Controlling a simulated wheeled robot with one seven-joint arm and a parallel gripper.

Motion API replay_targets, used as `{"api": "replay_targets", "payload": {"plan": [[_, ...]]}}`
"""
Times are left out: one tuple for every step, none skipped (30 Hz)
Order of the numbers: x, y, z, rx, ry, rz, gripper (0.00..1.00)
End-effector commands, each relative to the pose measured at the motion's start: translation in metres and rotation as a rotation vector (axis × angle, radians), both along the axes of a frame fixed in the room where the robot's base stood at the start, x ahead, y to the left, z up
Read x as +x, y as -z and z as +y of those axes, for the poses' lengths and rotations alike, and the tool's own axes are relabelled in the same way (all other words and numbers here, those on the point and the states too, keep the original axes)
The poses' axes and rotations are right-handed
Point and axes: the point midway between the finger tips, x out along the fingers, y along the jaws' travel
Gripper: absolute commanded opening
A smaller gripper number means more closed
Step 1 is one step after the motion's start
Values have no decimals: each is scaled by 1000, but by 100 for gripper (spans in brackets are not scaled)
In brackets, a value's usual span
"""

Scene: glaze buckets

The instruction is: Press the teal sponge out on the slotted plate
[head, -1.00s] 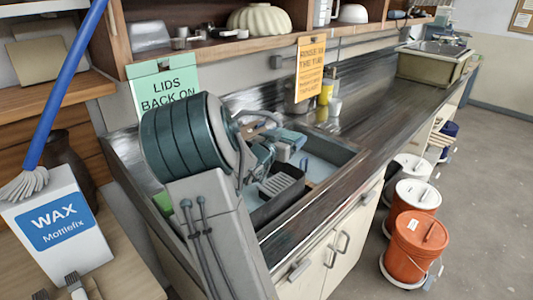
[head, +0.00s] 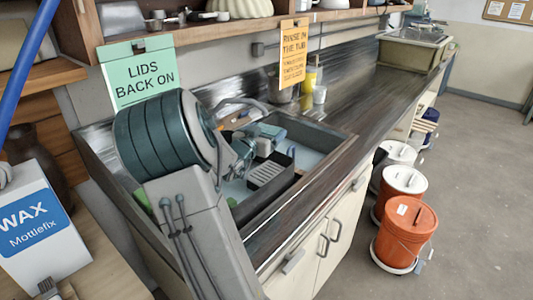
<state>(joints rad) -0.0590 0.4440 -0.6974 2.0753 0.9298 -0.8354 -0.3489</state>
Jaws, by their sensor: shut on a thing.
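The slotted plate (head: 267,173), pale grey with dark slots, lies over a dark box-shaped tray (head: 262,203) in the sink. My gripper (head: 264,148) is above and just behind the plate, partly hidden by my own arm. It is shut on a small teal block, which looks like the teal sponge (head: 271,131). The fingertips are small and blurred here, so where the sponge ends and the hand begins is unclear. The sponge appears apart from the plate.
The sink (head: 325,140) has a raised metal rim and bluish water. A blue item (head: 291,152) stands beside the tray. A yellow bottle (head: 309,80) and white cup (head: 319,94) stand behind. Orange buckets (head: 405,232) are on the floor at right.

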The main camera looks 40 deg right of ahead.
Motion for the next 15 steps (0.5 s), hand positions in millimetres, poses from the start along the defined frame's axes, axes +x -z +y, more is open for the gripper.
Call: {"api": "replay_targets", "payload": {"plan": [[0,15,0,0,0,0,62],[0,19,0,0,1,0,62],[0,27,0,0,1,0,62],[0,31,0,0,1,0,62],[0,35,0,0,1,0,62],[0,40,-1,0,1,0,62],[-1,43,-1,0,1,0,62],[-1,45,-1,0,1,0,62],[-1,48,-1,0,1,0,62],[-1,50,-1,0,1,0,62],[-1,51,-1,0,1,0,62],[-1,52,-1,0,2,0,62],[-1,53,-1,0,2,0,62],[-1,53,-1,0,2,0,62],[-1,54,-1,0,2,0,62]]}}
